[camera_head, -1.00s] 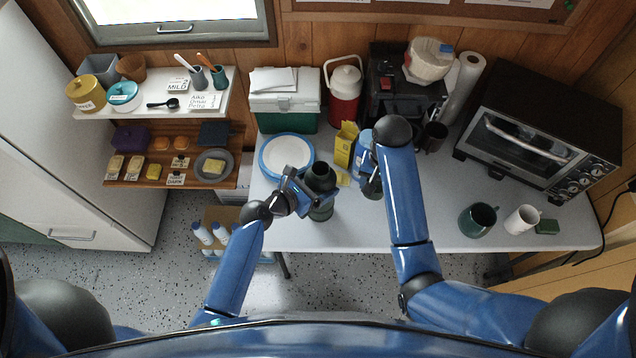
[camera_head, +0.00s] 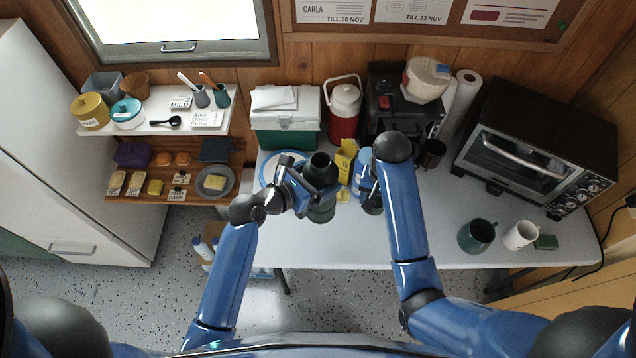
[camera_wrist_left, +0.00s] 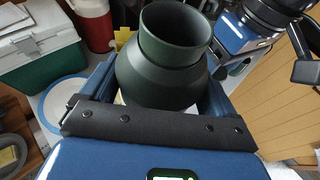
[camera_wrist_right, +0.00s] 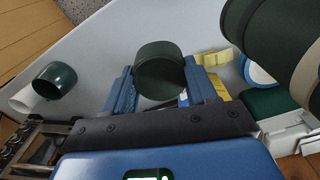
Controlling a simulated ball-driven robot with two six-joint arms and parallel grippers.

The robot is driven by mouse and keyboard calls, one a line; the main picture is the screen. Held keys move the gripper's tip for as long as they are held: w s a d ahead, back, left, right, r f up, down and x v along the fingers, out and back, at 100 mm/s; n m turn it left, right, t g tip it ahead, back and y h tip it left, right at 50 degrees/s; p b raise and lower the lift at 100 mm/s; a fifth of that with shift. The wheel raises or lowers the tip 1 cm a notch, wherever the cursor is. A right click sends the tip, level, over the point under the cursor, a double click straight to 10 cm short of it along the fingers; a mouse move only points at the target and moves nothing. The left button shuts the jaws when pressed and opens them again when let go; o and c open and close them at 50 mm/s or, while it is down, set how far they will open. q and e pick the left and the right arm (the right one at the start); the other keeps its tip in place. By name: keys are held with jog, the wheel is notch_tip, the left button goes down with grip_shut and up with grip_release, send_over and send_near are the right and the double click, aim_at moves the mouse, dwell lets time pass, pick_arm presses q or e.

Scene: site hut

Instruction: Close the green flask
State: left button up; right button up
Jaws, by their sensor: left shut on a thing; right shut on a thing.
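The green flask (camera_head: 321,168) is dark green and held near upright by my left gripper (camera_head: 305,188), whose fingers are around its body. In the left wrist view its open, uncovered neck (camera_wrist_left: 175,35) faces the camera. My right gripper (camera_head: 371,192) is to the right of the flask, shut on a round dark green cap (camera_wrist_right: 160,70). The cap is apart from the flask, which shows at the upper right of the right wrist view (camera_wrist_right: 268,35). In the head view my right arm partly hides the right gripper.
A yellow carton (camera_head: 345,157) stands behind, between the grippers. A white plate with a blue rim (camera_head: 268,172) is partly behind my left gripper. A green mug (camera_head: 477,235), a white mug (camera_head: 521,234) and a toaster oven (camera_head: 540,145) are at right. The front middle of the table (camera_head: 340,250) is clear.

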aim_at(318, 158)
pick_arm(q)
jog(key=shift+r, duration=3.6)
jog(key=shift+r, duration=0.1)
